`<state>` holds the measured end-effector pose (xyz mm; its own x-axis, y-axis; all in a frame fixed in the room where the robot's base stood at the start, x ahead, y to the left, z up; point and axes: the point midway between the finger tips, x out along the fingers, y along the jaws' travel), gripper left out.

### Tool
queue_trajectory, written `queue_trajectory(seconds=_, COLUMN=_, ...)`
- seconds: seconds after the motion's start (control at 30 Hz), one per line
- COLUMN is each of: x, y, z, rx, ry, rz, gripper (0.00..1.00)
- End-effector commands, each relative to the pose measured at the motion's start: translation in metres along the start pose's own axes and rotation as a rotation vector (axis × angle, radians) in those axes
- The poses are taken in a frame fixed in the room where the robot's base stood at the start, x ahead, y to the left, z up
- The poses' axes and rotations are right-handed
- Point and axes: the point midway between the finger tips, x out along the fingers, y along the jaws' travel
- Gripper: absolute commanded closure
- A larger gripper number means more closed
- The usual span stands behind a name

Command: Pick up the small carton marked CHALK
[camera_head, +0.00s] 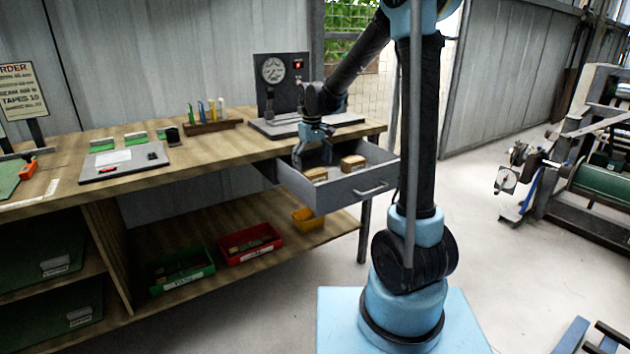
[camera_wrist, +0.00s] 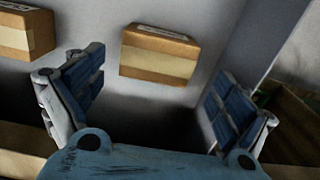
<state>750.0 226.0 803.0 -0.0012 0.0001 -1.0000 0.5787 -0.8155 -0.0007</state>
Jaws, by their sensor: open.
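Two small brown cartons with pale labels lie in the open grey drawer (camera_head: 318,197). In the head view one carton (camera_head: 316,174) is nearer my gripper (camera_head: 312,158) and the other carton (camera_head: 353,163) is to its right. In the wrist view one carton (camera_wrist: 160,55) sits at upper centre, beyond my gripper (camera_wrist: 155,95), and another carton (camera_wrist: 25,33) is cut by the left edge. The lettering is too small to read, so I cannot tell which is marked CHALK. My gripper is open and empty, its fingers spread above the drawer.
The drawer walls stand close around the cartons. On the bench (camera_head: 225,147) are a gauge unit (camera_head: 281,80), a rack of coloured tubes (camera_head: 210,125) and a grey board (camera_head: 122,160). Green (camera_head: 181,270), red (camera_head: 250,243) and yellow (camera_head: 308,219) bins sit on the lower shelf.

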Motion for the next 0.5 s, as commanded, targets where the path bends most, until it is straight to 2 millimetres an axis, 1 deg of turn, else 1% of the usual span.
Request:
queue_trajectory(seconds=0.17, x=0.008, y=0.001, z=0.001, rx=0.000, ry=0.000, rz=0.000, gripper=0.06)
queue_trajectory(seconds=0.23, x=0.015, y=0.002, z=0.002, rx=0.000, ry=0.000, rz=0.000, gripper=0.06)
queue_trajectory(seconds=0.5, x=0.048, y=0.005, z=0.005, rx=-0.001, ry=0.000, rz=0.000, gripper=0.06)
